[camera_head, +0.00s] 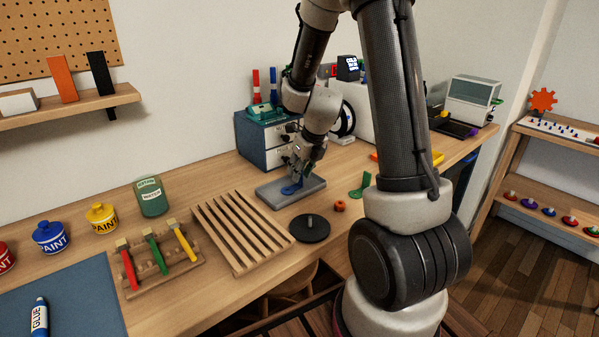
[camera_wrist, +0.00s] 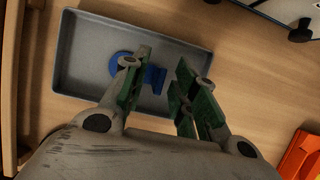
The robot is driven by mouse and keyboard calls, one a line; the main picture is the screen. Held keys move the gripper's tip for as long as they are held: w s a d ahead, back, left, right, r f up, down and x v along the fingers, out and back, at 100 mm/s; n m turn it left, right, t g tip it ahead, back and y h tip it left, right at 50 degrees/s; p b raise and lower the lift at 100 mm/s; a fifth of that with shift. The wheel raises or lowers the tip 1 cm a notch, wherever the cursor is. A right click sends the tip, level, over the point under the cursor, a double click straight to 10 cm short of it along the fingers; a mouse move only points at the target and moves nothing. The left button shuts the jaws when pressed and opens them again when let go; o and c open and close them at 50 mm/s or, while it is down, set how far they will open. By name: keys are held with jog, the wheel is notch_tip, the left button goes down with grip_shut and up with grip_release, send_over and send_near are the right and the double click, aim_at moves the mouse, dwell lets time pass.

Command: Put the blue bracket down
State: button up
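The blue bracket (camera_head: 290,189) lies in the grey tray (camera_head: 312,190) on the workbench. In the wrist view the blue bracket (camera_wrist: 120,63) rests on the floor of the grey tray (camera_wrist: 75,45), with its ring to the left and an upright tab towards the right. My gripper (camera_wrist: 163,60) has green finger pads and is spread open over the tray. The left finger covers part of the bracket. The tab shows between the fingers, with a gap to the right finger. In the head view my gripper (camera_head: 297,178) is low over the tray.
A slatted wooden rack (camera_head: 240,230) stands left of the tray and a black disc (camera_head: 310,228) in front. A green bracket (camera_head: 360,186) and a small orange part (camera_head: 340,205) lie to the right. A blue drawer unit (camera_head: 262,140) stands behind.

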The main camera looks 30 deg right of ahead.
jog(key=s+r+n, duration=0.5)
jog(key=r, duration=0.3)
jog(key=s+r+n, duration=0.4)
jog(key=s+r, duration=0.1)
jog(key=r, duration=0.3)
jog(key=s+r+n, duration=0.2)
jog(key=s+n, duration=0.6)
jog(key=n, duration=0.4)
jog(key=s+a+r+n+h, duration=0.1)
jog(key=s+r+n, duration=0.1)
jog(key=s+n, duration=0.7)
jog(key=n, duration=0.3)
jog(key=shift+a+r+n, duration=0.25)
jog(key=shift+a+n, duration=0.05)
jog(key=shift+n, duration=0.1)
